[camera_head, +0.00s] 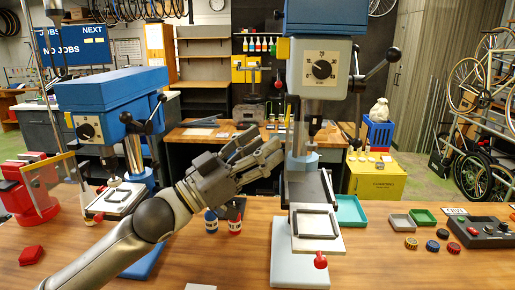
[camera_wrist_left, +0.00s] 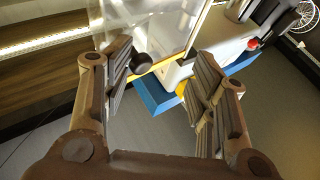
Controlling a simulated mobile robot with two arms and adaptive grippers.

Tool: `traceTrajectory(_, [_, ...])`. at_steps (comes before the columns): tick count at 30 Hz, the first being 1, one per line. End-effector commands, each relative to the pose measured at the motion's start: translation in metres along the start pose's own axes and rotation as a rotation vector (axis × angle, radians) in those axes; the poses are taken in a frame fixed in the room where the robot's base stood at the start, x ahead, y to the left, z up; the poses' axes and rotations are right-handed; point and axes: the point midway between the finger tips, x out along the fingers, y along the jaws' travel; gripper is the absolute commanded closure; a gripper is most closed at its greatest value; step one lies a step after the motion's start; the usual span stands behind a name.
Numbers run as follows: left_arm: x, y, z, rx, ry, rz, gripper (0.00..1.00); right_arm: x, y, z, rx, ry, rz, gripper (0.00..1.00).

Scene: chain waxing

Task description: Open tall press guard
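The tall press (camera_head: 322,75) with its white head, dial and blue cap stands right of centre in the head view. A clear panel with a yellow edge, apparently its guard, shows in the left wrist view (camera_wrist_left: 160,25). A black knob (camera_wrist_left: 142,62) shows at the panel, beside the left-hand finger; I cannot tell whether they touch. The guard is hard to make out in the head view. My left gripper (camera_head: 268,155) is beside the press column, at its left. In the wrist view its fingers (camera_wrist_left: 165,85) are apart, with nothing clamped between them. My right gripper is out of view.
A shorter blue press (camera_head: 110,92) and a red press (camera_head: 30,200) stand at left. Trays (camera_head: 350,212), round pucks (camera_head: 432,246) and a control box (camera_head: 480,232) are at right. The front right of the bench is clear.

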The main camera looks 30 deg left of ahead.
Motion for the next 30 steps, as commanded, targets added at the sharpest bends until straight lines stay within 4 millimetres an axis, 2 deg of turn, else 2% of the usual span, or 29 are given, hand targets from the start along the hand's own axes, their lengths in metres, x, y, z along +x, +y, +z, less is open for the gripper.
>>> traceTrajectory(1, [0.001,-0.003,-0.008,0.0,0.017,-0.003,0.6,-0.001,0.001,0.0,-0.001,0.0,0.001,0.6])
traceTrajectory(11, [-0.003,-0.003,-0.008,-0.001,0.017,-0.003,0.6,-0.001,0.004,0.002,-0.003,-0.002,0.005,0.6])
traceTrajectory(30, [-0.053,0.001,-0.002,-0.002,0.003,0.0,0.6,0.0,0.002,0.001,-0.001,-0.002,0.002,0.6])
